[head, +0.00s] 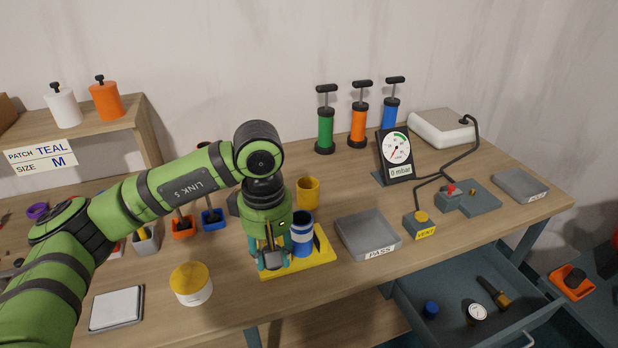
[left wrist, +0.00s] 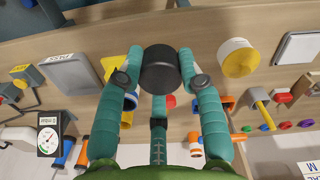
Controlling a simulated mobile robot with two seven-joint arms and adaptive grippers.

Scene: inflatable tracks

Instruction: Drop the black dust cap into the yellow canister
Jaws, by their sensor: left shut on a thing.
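My left gripper (head: 270,258) is shut on the black dust cap (left wrist: 161,69), which sits between its teal fingers (left wrist: 160,85) in the left wrist view. In the head view the gripper points down over the yellow board (head: 322,262), next to a blue canister with a white band (head: 302,236). I cannot tell how high the cap is above the board. The yellow canister (head: 308,192) stands on the bench behind the gripper and the blue canister, apart from them. In the left wrist view it is partly hidden behind a finger. My right gripper is not in view.
A grey PASS tray (head: 368,236) and a VENT button box (head: 420,223) lie to the right. A white tub with a yellow lid (head: 191,284) stands left of the board. Pumps (head: 358,125) and a gauge (head: 396,157) stand behind. An open drawer (head: 470,300) juts out below.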

